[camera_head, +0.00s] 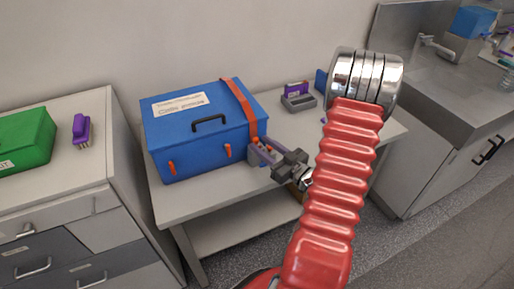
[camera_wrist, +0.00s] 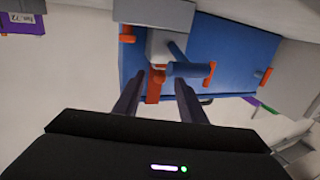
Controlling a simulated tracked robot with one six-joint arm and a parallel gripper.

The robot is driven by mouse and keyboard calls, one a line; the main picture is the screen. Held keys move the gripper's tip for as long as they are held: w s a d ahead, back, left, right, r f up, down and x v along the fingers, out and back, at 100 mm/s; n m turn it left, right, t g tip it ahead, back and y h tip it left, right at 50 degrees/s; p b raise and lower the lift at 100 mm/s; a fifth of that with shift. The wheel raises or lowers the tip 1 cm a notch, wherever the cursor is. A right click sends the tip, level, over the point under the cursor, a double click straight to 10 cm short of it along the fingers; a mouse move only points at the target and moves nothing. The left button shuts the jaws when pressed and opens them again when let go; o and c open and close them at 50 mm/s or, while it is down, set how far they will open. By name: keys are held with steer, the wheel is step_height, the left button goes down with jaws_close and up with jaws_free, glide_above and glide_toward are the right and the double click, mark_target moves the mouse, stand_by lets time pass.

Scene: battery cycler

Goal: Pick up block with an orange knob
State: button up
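A small grey block (camera_head: 255,157) stands at the right front corner of the blue box, with an orange part (camera_head: 256,141) at its top. In the wrist view the grey block (camera_wrist: 165,47) shows in front of the blue box, with a blue cylinder (camera_wrist: 188,69) across it and an orange part (camera_wrist: 153,88) below. My gripper (camera_head: 265,150) is at this block. Its two dark fingers (camera_wrist: 162,78) are apart, with the orange part seen between them. I cannot tell whether they touch it.
The blue box (camera_head: 205,145) with an orange strap (camera_head: 239,103) stands on the table (camera_head: 205,198). A purple block on a grey holder (camera_head: 299,103) is right of it. A green box (camera_head: 25,140) and a purple block (camera_head: 82,130) are on the left cabinet. A sink (camera_head: 440,70) is at right.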

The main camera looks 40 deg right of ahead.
steer(key=shift+w, duration=0.4)
jaws_close()
stand_by(0.5)
